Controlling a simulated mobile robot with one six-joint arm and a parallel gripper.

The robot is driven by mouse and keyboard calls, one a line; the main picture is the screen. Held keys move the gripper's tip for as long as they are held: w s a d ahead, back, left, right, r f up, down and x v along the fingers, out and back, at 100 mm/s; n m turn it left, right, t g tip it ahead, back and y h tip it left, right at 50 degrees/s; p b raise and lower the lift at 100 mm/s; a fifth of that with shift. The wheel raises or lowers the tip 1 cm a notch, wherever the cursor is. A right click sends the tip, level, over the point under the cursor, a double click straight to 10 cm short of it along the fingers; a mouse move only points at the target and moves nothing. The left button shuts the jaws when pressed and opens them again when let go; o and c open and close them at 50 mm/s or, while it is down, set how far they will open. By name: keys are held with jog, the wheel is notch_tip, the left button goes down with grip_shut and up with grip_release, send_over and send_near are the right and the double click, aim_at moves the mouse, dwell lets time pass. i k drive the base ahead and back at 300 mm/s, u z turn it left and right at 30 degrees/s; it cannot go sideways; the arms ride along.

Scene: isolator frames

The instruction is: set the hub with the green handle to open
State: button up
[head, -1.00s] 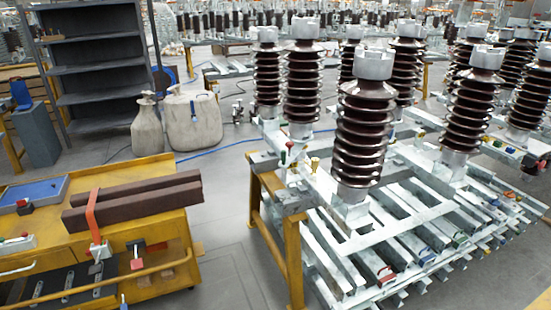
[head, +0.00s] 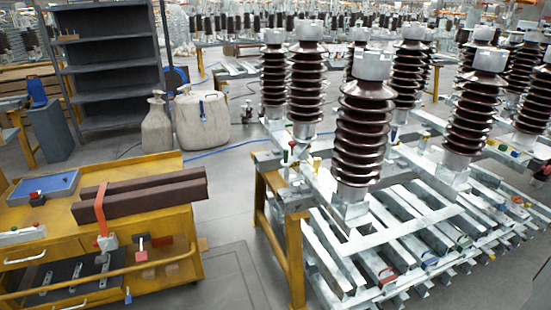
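Another green handle (head: 430,258) lies low at the front right of the frame, between a red one (head: 387,273) and a blue one (head: 463,241). The hubs under these handles are too small for me to tell their setting. My gripper is not in view.
A yellow cart (head: 170,250) with brown beams (head: 140,195) stands at the left front. Grey floor (head: 228,215) lies clear between the cart and the frame's yellow legs. Tall brown insulators (head: 362,130) rise from the frame. A shelf (head: 105,68) and pale containers (head: 202,122) stand behind.

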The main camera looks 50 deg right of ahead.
aim_at(288, 160)
jog(key=z, duration=0.05)
jog(key=i, duration=1)
jog(key=u, duration=0.15)
jog(key=k, duration=0.9)
jog(key=z, duration=0.2)
jog(key=i, duration=0.8)
jog(key=u, duration=0.05)
